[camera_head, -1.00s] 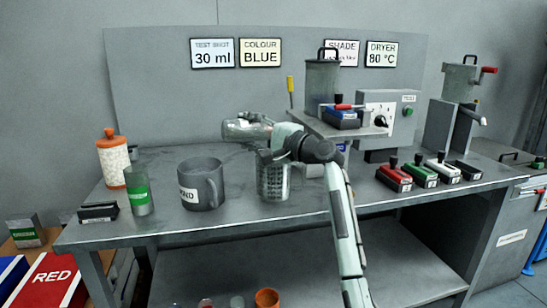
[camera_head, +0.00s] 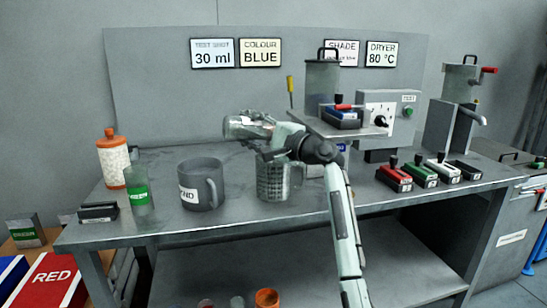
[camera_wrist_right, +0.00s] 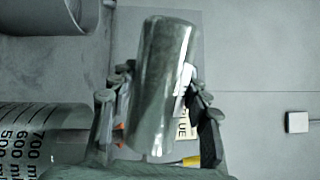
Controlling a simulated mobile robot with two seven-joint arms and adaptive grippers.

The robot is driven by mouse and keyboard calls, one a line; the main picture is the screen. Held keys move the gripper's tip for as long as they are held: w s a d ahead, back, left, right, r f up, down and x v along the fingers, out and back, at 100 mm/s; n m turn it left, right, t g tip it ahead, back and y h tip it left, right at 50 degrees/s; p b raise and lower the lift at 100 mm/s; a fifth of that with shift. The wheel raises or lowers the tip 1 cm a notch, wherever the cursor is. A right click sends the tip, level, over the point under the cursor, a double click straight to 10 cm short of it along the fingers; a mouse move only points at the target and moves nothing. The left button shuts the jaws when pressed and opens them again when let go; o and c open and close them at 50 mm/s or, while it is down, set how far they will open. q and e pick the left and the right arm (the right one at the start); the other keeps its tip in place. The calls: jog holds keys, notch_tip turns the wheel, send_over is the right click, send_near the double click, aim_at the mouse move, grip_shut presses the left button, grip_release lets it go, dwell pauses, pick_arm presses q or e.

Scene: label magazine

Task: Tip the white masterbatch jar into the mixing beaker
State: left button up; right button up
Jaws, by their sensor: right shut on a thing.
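My right gripper (camera_head: 262,130) is shut on a clear greyish jar (camera_head: 240,128). It holds the jar lying nearly level above the bench, up and to the left of the mixing beaker. In the right wrist view the jar (camera_wrist_right: 161,85) lies between the fingers (camera_wrist_right: 158,108); I cannot make out its contents. The mixing beaker (camera_head: 271,184) stands upright on the bench, below the gripper, its rim partly hidden by the gripper. Its printed ml scale shows in the right wrist view (camera_wrist_right: 40,135). No stream between jar and beaker can be made out. My left gripper is not in view.
A grey mug (camera_head: 201,186) stands left of the beaker. A green-labelled jar (camera_head: 139,197) and an orange-lidded white container (camera_head: 112,163) stand farther left. A machine with a platform (camera_head: 335,125) rises at the right, near my arm.

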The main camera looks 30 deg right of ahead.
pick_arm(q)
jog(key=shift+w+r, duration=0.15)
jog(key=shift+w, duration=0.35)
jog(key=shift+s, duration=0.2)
